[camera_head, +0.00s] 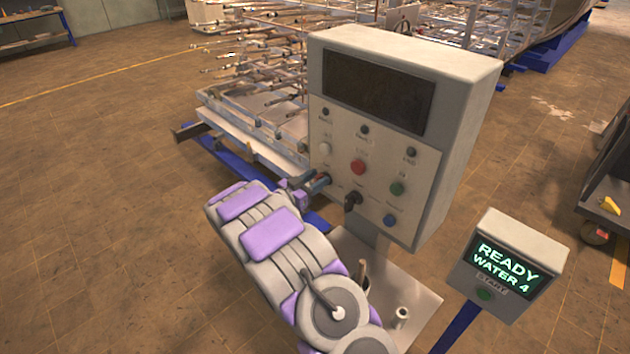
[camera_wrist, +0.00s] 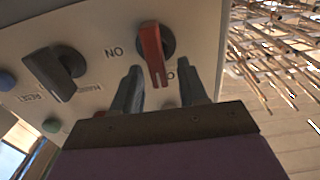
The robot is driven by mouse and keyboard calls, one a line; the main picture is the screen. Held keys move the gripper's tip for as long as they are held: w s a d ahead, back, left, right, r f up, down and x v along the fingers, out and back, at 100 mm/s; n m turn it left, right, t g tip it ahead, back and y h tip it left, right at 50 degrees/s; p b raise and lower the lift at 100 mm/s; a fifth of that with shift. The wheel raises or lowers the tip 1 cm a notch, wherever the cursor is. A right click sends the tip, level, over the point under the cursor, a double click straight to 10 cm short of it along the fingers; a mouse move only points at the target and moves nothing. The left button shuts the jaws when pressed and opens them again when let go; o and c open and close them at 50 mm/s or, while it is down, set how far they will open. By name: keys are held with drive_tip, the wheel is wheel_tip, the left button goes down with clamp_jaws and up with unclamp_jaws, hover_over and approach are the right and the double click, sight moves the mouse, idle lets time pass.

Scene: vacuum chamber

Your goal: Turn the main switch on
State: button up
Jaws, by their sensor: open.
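The main switch (camera_wrist: 152,50) is a red rotary handle on the light grey face of the control cabinet (camera_head: 452,150). In the wrist view its handle points down the picture, with an upside-down "ON" label to its left and a partly hidden label near its lower end. My gripper (camera_head: 317,181) is at the panel's lower left in the head view. It is open, and in the wrist view its two fingers (camera_wrist: 158,82) lie on either side of the handle's lower part. I cannot tell whether they touch it. In the head view the gripper mostly hides the switch.
A black rotary knob (camera_wrist: 58,72) sits beside the red switch. The panel also has a red button (camera_head: 358,167), green button (camera_head: 397,188) and blue button (camera_head: 389,220). A "READY WATER 4" box (camera_head: 510,262) stands at right. A metal rack (camera_head: 265,105) stands behind the cabinet.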

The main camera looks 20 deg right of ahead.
sight(331, 183)
drive_tip(key=shift+a, duration=0.2)
drive_tip(key=shift+c, duration=1.2)
clamp_jaws()
drive_tip(key=shift+s+d+f+m+b, duration=0.15)
drive_tip(key=shift+s+f+m+b, duration=0.25)
drive_tip(key=shift+m+b, duration=2.15)
drive_tip(key=shift+s+d+f+m+b, duration=0.15)
drive_tip(key=shift+s+f+m+b, duration=0.2)
drive_tip(key=shift+m+b, duration=2.2)
drive_tip(key=shift+s+d+f+m+b, duration=0.3)
drive_tip(key=shift+m+b, duration=0.85)
drive_tip(key=shift+m, duration=2.75)
drive_tip(key=shift+s+a+f, duration=0.1)
drive_tip(key=shift+a+f, duration=0.05)
